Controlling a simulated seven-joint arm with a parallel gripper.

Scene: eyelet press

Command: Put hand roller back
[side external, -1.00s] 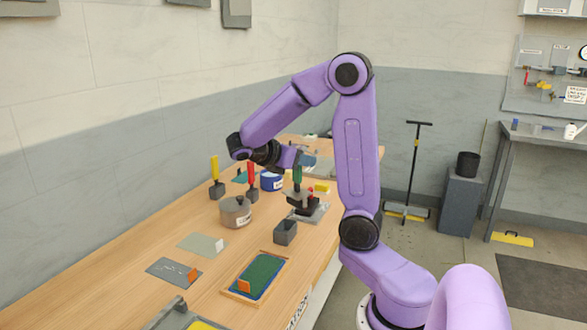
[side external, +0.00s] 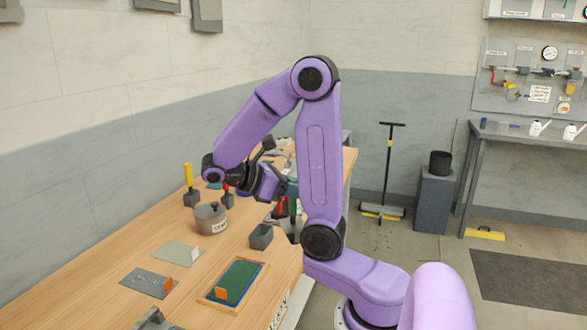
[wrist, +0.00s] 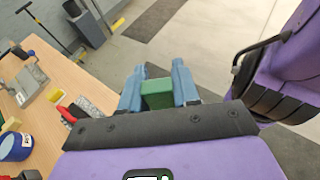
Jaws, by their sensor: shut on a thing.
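My gripper (wrist: 157,88) is shut on a green block-like handle (wrist: 157,95), held between its two blue fingers in the wrist view. I take this for the hand roller's handle; its lower end is hidden. In the side view my gripper (side external: 287,188) is above the table's right side, partly behind my arm. An open grey box holder (side external: 261,238) stands empty-looking on the table below and left of it. A yellow-handled tool (side external: 189,176) and a red-handled tool (side external: 227,198) stand upright in dark holders at the back left.
A framed green tray (side external: 240,278), a pale plate (side external: 178,253) and a dark plate (side external: 148,283) lie at the front. A blue tin (wrist: 15,146) shows in the wrist view. Bare wood lies between them.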

